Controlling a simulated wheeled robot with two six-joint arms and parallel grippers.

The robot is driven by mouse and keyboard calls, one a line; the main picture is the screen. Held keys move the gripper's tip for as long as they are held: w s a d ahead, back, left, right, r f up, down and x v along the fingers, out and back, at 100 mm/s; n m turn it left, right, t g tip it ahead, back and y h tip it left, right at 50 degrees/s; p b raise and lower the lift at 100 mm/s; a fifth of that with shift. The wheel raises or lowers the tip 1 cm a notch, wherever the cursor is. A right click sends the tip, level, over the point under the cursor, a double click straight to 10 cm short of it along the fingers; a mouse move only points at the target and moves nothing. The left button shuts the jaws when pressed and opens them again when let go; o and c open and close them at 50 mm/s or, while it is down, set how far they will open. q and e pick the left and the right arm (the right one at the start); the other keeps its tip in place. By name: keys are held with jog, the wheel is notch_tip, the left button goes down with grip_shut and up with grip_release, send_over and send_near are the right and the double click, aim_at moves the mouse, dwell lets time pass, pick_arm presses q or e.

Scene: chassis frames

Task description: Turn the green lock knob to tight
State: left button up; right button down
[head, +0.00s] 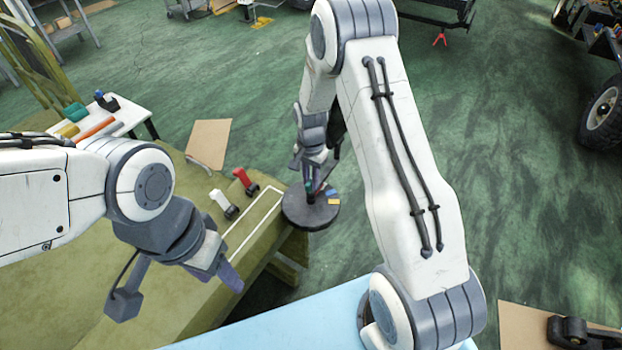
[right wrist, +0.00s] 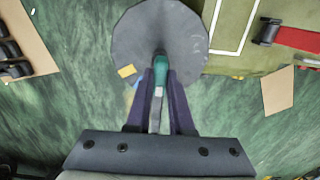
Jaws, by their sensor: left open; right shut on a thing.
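The green lock knob (right wrist: 160,70) shows between the fingertips of my right gripper (right wrist: 161,80) in the right wrist view. My right gripper is shut on it. The knob stands over a round dark grey disc (right wrist: 150,32), which also shows in the head view (head: 296,213). The disc bears a yellow patch (right wrist: 126,71) and a blue patch near its rim. In the head view my right gripper (head: 311,185) points down over the disc and mostly hides the knob. My left gripper (head: 232,276) is open and empty over the olive bench, apart from the disc.
A red clamp-like part (head: 245,181) and a white one (head: 224,204) lie on the olive bench (head: 180,300) left of the disc. A white table (head: 120,112) with several tools stands further left. A wheeled vehicle (head: 600,108) is at the far right.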

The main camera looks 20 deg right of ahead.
jog(key=c, duration=0.8)
grip_release()
jog(key=shift+r, duration=0.15)
notch_tip(320, 180, up, 10)
jog(key=b, duration=0.2)
jog(key=shift+r, duration=0.15)
